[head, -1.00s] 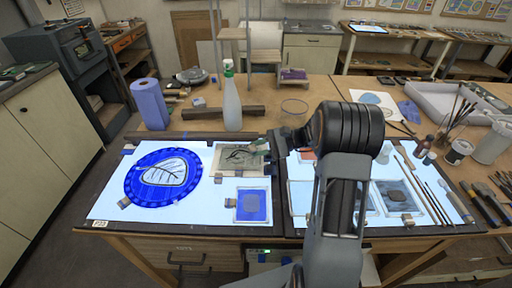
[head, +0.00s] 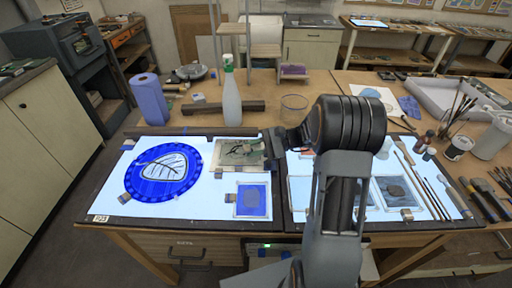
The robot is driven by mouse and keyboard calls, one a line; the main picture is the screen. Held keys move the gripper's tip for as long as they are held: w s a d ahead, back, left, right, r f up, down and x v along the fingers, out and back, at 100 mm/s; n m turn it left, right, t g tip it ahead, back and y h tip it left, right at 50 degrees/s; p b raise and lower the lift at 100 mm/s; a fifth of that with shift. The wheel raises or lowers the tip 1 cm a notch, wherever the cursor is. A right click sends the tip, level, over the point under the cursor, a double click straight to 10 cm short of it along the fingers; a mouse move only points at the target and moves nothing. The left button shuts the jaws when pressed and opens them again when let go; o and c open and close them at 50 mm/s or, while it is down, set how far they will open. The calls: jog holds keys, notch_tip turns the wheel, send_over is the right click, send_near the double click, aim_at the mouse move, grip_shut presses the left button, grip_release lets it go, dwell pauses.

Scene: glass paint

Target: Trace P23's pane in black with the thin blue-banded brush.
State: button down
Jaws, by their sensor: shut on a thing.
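The tag P23 (head: 100,218) is at the front left corner of the left light panel (head: 200,205). On that panel lies a round blue pane (head: 133,180) with a pale leaf shape crossed by dark veins. My gripper (head: 262,150) is at the right end of a beige sheet with a dark drawing (head: 222,160), to the right of the round pane. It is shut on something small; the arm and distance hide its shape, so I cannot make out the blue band. Several thin brushes (head: 430,187) lie on the right light panel.
A small blue square pane (head: 253,203) lies in front of the sheet. Jars and brushes (head: 458,148) crowd the right side. My arm hides part of the right panel.

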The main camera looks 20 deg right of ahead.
jog(key=shift+w+a, duration=0.5)
jog(key=shift+a, duration=0.4)
jog(key=shift+w+a, duration=0.5)
jog(key=shift+a, duration=0.4)
jog(key=shift+w+a, duration=0.5)
jog(key=shift+a, duration=0.4)
jog(key=shift+d, duration=0.45)
jog(key=v, duration=0.3)
jog(key=f+v, duration=0.1)
jog(key=v, duration=0.1)
jog(key=shift+s+d+r, duration=0.15)
jog(key=shift+s+d, duration=0.15)
jog(key=shift+s, duration=0.15)
dwell(0.6)
jog(key=shift+r, duration=0.15)
notch_tip(320, 180, up, 5)
jog(key=p, duration=0.3)
dwell(0.3)
